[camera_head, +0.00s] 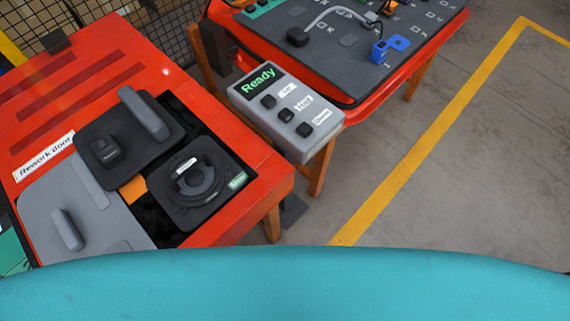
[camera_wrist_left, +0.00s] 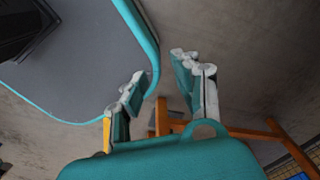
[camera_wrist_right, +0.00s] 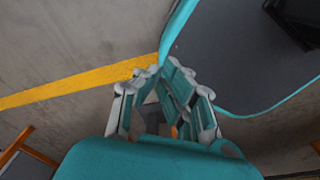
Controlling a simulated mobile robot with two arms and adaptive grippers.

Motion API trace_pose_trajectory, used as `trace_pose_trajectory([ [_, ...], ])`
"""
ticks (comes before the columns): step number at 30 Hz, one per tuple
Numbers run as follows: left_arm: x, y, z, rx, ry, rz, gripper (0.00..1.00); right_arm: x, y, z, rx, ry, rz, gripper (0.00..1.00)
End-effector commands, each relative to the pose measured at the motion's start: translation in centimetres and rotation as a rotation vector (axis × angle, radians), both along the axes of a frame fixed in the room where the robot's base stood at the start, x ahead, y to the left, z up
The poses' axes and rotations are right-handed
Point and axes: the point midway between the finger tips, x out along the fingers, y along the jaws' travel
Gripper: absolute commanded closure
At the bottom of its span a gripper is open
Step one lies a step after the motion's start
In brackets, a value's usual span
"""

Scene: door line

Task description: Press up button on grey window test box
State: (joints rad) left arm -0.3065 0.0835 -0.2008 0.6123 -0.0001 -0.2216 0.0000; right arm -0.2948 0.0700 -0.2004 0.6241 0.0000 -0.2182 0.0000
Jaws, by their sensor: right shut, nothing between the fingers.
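The grey window test box (camera_head: 249,108) sits in the head view between two orange-red tables, its display (camera_head: 258,80) reading "Ready" in green. Three dark buttons run diagonally along its face, each with a white label. The up button (camera_head: 268,101) is the one nearest the display; its small label seems to read "Up". Neither gripper shows in the head view. My left gripper (camera_wrist_left: 160,67) is open and empty in the left wrist view. My right gripper (camera_wrist_right: 160,70) is shut with nothing in it in the right wrist view. The box shows in neither wrist view.
The left table (camera_head: 95,62) bears dark and grey fixtures and a "Rework" label. The table behind the box holds a dark panel (camera_head: 350,75) with a cable and blue parts. Floor with a yellow line (camera_head: 430,140) lies open at right.

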Motion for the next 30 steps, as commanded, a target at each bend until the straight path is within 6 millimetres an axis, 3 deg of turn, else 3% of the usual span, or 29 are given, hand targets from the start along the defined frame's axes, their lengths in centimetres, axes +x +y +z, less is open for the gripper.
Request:
trace_pose_trajectory([
  [9, 1.5, -0.2, 0.1, -0.003, -0.025, 0.001, 0.70, -0.6, -1.0, 0.0, -0.012, 0.011, 0.004, 1.00],
  [16, 1.4, -0.4, 0.1, -0.005, -0.023, 0.002, 1.00, -0.8, -1.1, -0.1, -0.014, 0.013, 0.004, 1.00],
  [30, 1.0, -0.5, 0.1, -0.007, -0.015, 0.003, 1.00, -0.8, -1.0, -0.1, -0.013, 0.013, 0.003, 1.00],
])
